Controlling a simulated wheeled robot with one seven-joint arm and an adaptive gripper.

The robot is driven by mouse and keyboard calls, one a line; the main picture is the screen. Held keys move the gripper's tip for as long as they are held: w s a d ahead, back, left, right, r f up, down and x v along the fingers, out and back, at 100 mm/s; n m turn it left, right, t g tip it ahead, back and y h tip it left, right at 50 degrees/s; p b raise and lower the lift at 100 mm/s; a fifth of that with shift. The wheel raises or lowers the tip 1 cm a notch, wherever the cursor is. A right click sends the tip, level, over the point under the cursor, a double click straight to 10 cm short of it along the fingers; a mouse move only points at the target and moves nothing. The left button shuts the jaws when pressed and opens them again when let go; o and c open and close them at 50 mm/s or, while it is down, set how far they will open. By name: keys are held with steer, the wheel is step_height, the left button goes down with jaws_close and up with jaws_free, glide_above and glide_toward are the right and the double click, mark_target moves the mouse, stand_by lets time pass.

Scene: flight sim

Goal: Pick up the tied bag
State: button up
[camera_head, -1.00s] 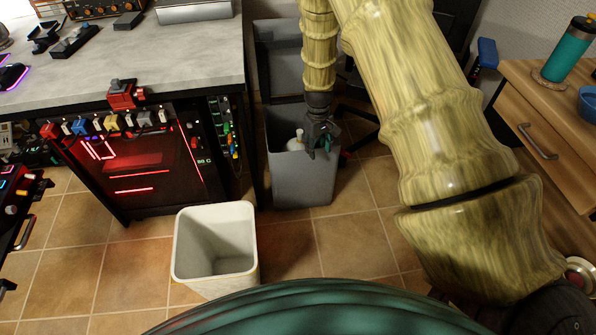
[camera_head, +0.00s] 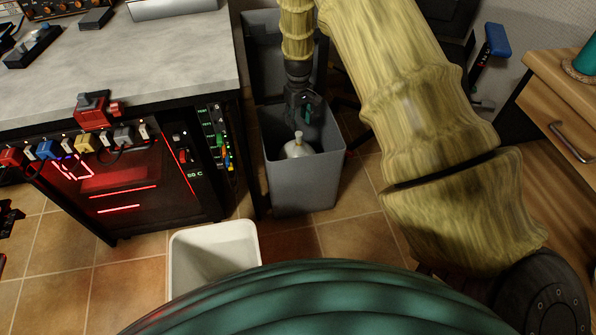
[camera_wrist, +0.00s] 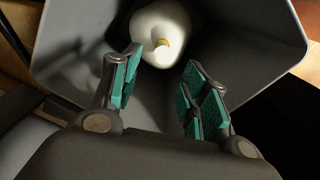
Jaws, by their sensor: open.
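The tied bag (camera_head: 298,149) is white with a knotted neck and a yellowish tie. It sits inside a grey bin (camera_head: 300,190). In the wrist view the bag (camera_wrist: 160,32) lies beyond the fingertips, near the top middle, with its tie facing the camera. My gripper (camera_head: 304,112) hangs over the bin's opening, above and just behind the bag in the head view. In the wrist view my gripper (camera_wrist: 160,78) is open and empty, its green finger pads apart on either side of the line to the bag. The bag's underside is hidden.
The grey bin's raised lid (camera_head: 262,55) stands behind it. A white empty bin (camera_head: 215,250) stands in front on the tiled floor. A workbench (camera_head: 120,70) is close on the left. A wooden drawer unit (camera_head: 570,115) is at the right.

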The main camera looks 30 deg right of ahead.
mark_target(299, 134)
step_height(299, 134, down, 3)
steer(key=shift+b, duration=0.3)
steer(key=shift+s+f+b, duration=0.15)
steer(key=shift+f+b, duration=0.4)
steer(key=shift+f, duration=0.75)
steer(key=shift+s+f+b, duration=0.15)
steer(key=shift+f+b, duration=0.35)
steer(key=shift+f, duration=0.75)
jaws_close()
